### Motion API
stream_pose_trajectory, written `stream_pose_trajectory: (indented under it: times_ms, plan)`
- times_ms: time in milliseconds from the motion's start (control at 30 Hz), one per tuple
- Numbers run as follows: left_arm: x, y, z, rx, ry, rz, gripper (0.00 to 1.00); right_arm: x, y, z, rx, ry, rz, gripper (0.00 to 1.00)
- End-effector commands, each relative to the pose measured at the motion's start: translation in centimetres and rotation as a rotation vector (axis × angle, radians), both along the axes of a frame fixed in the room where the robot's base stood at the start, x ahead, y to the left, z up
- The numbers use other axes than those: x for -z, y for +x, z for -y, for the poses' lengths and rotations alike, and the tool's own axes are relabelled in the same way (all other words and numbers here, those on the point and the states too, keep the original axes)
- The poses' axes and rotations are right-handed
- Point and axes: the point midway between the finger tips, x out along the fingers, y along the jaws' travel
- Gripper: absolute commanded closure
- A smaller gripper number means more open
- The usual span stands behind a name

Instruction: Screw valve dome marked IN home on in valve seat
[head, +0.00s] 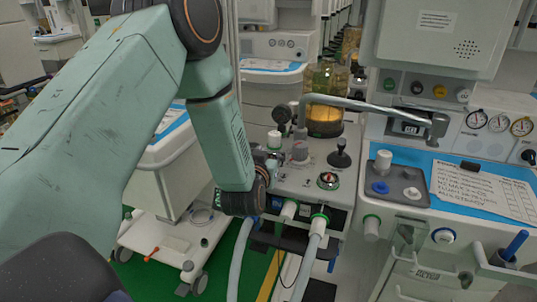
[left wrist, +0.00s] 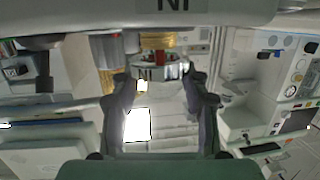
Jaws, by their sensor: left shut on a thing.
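My left arm comes in from the left, with its gripper (head: 268,166) low at the left end of the machine's grey top block (head: 310,196). In the left wrist view the two dark fingers (left wrist: 163,76) are shut on a pale piece with dark letters, taken as the IN valve dome (left wrist: 160,71). In the head view a small white piece (head: 274,140) shows above the gripper; I cannot tell whether it is the dome. A round, green-ringed valve seat (head: 328,180) lies right of the gripper, apart from it. Its marking is unreadable. My right gripper is not in view.
A black knob (head: 340,154) and a grey upright fitting (head: 300,149) rise from the block. An amber-filled canister (head: 325,112) stands behind. Pale hoses (head: 309,262) hang in front. A grey tray (head: 401,183) with small parts lies on the right worktop.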

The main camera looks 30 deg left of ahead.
Motion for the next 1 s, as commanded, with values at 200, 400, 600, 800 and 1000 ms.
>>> stream_pose_trajectory:
  times_ms: [200,400,600,800,1000]
  plan:
    - [0.5,0.0,0.0,0.0,0.0,0.001,0.81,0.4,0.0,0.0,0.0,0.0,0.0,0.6]
    - [1.0,0.0,0.0,0.0,0.0,0.001,0.81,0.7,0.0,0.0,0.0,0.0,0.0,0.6]
    - [1.4,0.0,0.0,0.0,0.0,0.001,0.81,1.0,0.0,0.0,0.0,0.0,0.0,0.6]
    - [1.6,0.0,0.0,0.0,0.0,0.001,0.81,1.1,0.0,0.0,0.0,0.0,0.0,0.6]
    - [1.1,0.0,0.0,0.001,0.0,0.0,0.81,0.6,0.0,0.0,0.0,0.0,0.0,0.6]
